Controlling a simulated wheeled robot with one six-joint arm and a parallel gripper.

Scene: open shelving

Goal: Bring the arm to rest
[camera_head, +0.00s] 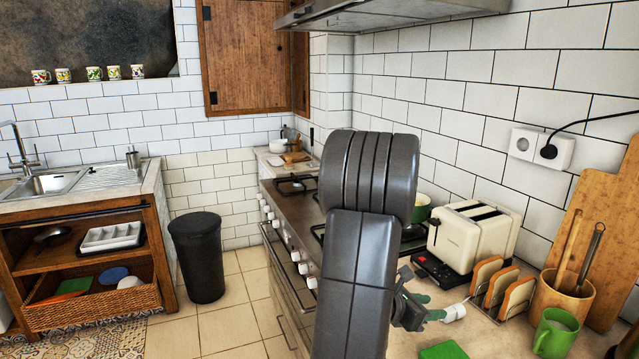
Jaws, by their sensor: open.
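My arm (362,255) rises dark grey in the centre foreground, its upper link bent over at the top. My gripper (428,312) shows low at the right of the arm, over the counter beside the toast rack. It is open, and I see nothing held in it. Part of the gripper is hidden behind the arm.
On the right counter stand a cream toaster (474,235), a rack with bread slices (487,273), a green mug (556,332) and a utensil pot (561,298). The stove (290,215) lies behind my arm. A black bin (197,257) stands left; the tiled floor (225,320) is clear.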

